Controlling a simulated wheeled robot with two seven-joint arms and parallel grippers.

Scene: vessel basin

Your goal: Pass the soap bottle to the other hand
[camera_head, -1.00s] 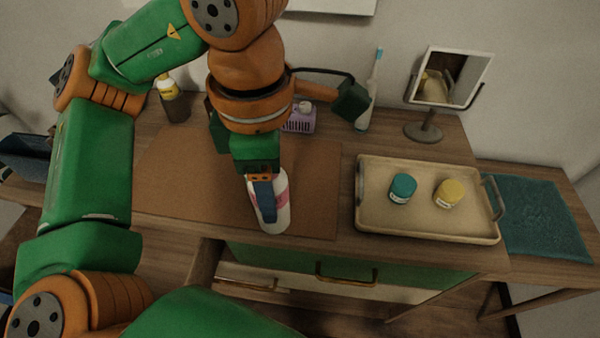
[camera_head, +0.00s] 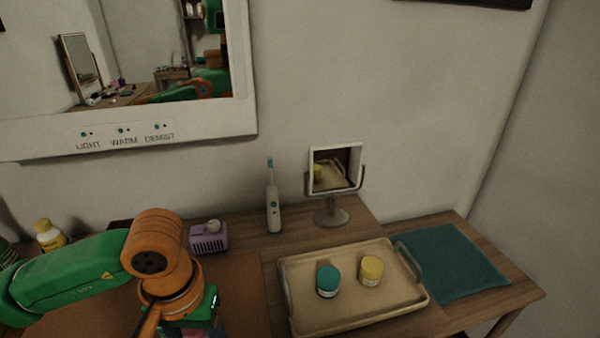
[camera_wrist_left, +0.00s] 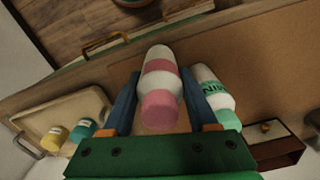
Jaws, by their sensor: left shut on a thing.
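The soap bottle (camera_wrist_left: 158,100), white with a pink band and a pink end, is between the blue fingers of my left gripper (camera_wrist_left: 160,78) in the left wrist view. The gripper is shut on it. In the head view my left arm (camera_head: 160,250) comes in from the left and its gripper is cut off by the bottom edge, so the bottle cannot be made out there. My right gripper is in neither current view.
A tray (camera_head: 390,318) holds a teal jar (camera_head: 327,281) and a yellow jar (camera_head: 371,270). A mirror (camera_head: 333,190), toothbrush (camera_head: 273,205) and purple box (camera_head: 208,240) stand behind.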

